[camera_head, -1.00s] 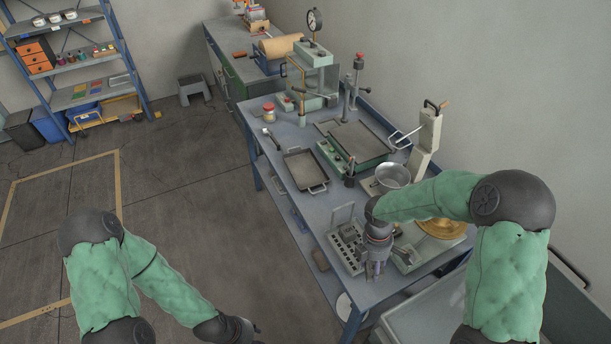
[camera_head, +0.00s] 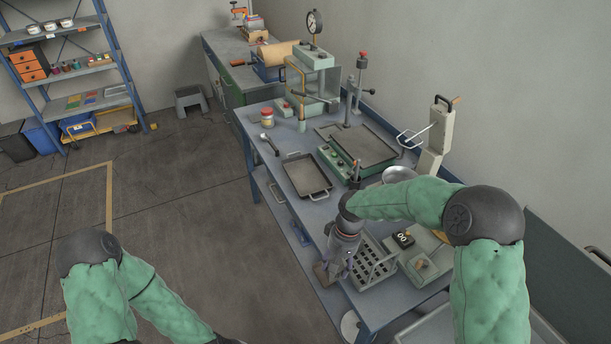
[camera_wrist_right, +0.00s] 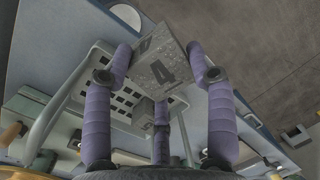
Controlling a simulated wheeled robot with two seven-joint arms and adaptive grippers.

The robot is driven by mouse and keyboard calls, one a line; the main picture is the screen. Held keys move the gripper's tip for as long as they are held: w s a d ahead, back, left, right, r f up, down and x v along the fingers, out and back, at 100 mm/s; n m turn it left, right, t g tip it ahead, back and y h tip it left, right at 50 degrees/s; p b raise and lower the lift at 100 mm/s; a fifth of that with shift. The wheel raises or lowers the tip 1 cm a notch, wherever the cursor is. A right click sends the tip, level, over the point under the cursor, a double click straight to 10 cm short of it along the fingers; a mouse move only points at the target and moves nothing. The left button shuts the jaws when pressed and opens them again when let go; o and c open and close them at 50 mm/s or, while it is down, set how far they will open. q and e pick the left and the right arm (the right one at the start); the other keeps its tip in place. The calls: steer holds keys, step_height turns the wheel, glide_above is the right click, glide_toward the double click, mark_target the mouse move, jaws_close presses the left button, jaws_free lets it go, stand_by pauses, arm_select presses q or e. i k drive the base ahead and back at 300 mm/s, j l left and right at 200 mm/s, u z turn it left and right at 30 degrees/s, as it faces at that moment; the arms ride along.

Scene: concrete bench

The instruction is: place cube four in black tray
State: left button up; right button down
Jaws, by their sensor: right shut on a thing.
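Cube four (camera_wrist_right: 163,68) is a speckled grey block with a dark 4 on its face, seen in the right wrist view. My right gripper (camera_wrist_right: 160,80) is shut on it, with fingers on both sides. In the head view my right gripper (camera_head: 340,262) hangs over the near left edge of the bench, beside a pale slotted rack (camera_head: 372,268); I cannot clearly make out the cube there. The black tray (camera_head: 306,177), shallow with two handles, lies farther back on the bench and looks empty. My left gripper is out of the frame; only its forearm shows.
Another grey block (camera_wrist_right: 145,112) shows below cube four in the wrist view. A silver wrench-like tool (camera_head: 269,145) and a red-lidded jar (camera_head: 267,117) are behind the tray. A green-based plate machine (camera_head: 352,150) stands to its right. Bare bench lies before the tray.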

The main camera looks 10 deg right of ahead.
mark_target(307, 177)
steer(key=i+j, duration=0.15)
steer(key=i, duration=0.5)
steer(key=i+j+z, duration=0.1)
steer(key=i, duration=0.55)
